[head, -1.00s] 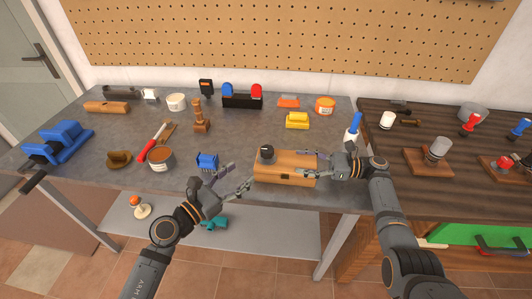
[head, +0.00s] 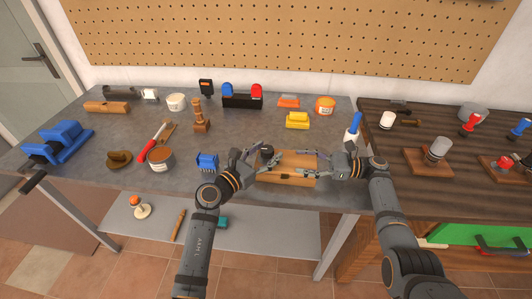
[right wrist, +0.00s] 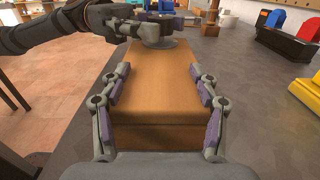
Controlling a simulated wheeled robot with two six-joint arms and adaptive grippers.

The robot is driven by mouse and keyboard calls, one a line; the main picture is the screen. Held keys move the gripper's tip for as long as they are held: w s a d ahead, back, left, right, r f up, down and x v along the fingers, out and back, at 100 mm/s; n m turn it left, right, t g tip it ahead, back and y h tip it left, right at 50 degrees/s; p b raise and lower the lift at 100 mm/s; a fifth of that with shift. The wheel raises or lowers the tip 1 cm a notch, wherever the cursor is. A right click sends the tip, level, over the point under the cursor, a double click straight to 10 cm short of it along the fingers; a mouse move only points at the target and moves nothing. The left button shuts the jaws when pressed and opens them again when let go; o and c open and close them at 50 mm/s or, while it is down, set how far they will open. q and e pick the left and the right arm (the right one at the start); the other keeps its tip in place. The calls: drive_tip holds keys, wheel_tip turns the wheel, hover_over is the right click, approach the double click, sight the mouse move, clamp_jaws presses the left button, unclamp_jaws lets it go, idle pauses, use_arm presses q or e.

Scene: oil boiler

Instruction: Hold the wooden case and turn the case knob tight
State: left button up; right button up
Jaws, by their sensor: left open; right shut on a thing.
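The wooden case (head: 292,172) lies near the front edge of the grey table and fills the middle of the right wrist view (right wrist: 162,82). The dark round case knob (head: 267,152) sits at its left end. It also shows at the far end of the case in the right wrist view (right wrist: 155,36), partly covered by my left gripper. My left gripper (head: 262,158) is open, with its fingers on either side of the knob; contact is unclear. My right gripper (head: 318,164) is shut on the right end of the case, one finger along each side.
A blue brush-like item (head: 207,162) is close to my left gripper. A yellow block (head: 297,120) stands behind the case, and a blue-topped bottle (head: 353,127) is near my right arm.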

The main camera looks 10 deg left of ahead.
use_arm(q)
drive_tip(key=c, duration=1.2)
drive_tip(key=shift+m+g+h, duration=1.6)
drive_tip(key=shift+g+h, duration=0.1)
drive_tip(key=shift+h, duration=0.1)
drive_tip(key=o, duration=1.2)
drive_tip(key=v, duration=1.2)
